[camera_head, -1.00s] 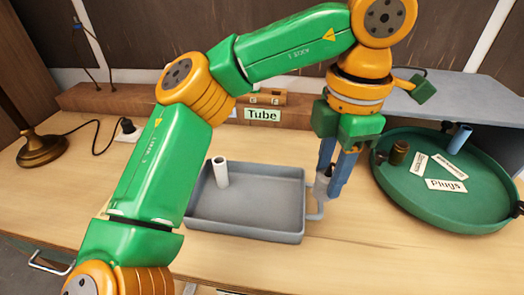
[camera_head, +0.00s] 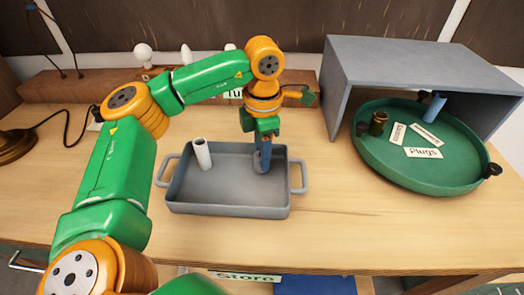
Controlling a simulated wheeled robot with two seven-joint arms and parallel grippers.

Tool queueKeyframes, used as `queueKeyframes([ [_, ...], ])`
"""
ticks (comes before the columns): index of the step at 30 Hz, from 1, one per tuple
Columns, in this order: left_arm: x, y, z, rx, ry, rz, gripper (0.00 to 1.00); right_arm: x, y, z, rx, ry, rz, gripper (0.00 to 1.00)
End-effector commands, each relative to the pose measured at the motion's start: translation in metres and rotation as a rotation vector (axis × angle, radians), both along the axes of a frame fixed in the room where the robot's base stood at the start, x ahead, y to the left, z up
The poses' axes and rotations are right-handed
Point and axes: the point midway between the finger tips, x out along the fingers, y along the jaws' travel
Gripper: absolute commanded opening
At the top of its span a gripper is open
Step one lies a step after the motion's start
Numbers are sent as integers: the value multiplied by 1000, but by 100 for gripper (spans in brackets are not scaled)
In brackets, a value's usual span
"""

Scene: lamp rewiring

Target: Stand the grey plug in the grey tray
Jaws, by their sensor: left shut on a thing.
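The grey tray (camera_head: 230,211) lies on the table in the middle of the camera_head view, with a handle at each end. My left gripper (camera_head: 264,150) points down into the right part of the tray and is shut on the grey plug (camera_head: 257,163). The plug is upright and mostly hidden by the blue fingers; I cannot tell whether its base touches the tray floor. A white cylindrical plug (camera_head: 203,154) stands in the left part of the same tray, apart from the gripper. My right gripper is not in view.
A round green tray (camera_head: 450,176) at the right holds a brown plug (camera_head: 378,122), a blue plug (camera_head: 434,106) and labels, one reading Plugs. A grey open-fronted box (camera_head: 400,55) stands behind it. A lamp base (camera_head: 14,147) is at far left. The table between the trays is clear.

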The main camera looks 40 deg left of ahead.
Motion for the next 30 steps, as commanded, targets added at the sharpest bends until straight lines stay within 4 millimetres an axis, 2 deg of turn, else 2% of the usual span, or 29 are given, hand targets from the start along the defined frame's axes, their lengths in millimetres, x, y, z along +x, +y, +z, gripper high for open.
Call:
queueKeyframes([
  [1, 0, 0, -3, 1, 1, 0, 0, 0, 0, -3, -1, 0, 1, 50],
  [2, 0, 0, -3, 1, 1, 0, 46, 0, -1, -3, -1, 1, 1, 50],
  [3, 0, 0, -2, 0, 0, 0, 55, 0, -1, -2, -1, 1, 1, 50],
  [11, 0, 0, -2, 0, 0, 0, 55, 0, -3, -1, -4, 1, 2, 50],
  [14, 0, -1, 6, -1, -2, 0, 55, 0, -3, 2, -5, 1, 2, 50],
  [17, 1, -1, 28, -1, -4, 0, 55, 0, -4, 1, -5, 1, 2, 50],
  [20, 1, -2, 59, -2, -4, 0, 55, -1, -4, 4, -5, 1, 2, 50],
  [22, 0, -2, 85, 0, -4, 0, 55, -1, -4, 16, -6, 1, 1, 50],
  [24, 0, -2, 101, 0, -3, 2, 55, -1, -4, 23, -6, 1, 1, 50],
  [27, 0, -3, 117, 1, -1, -1, 55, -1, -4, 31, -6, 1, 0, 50],
  [30, 0, -3, 123, 0, 0, -1, 55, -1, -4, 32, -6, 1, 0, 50],
])
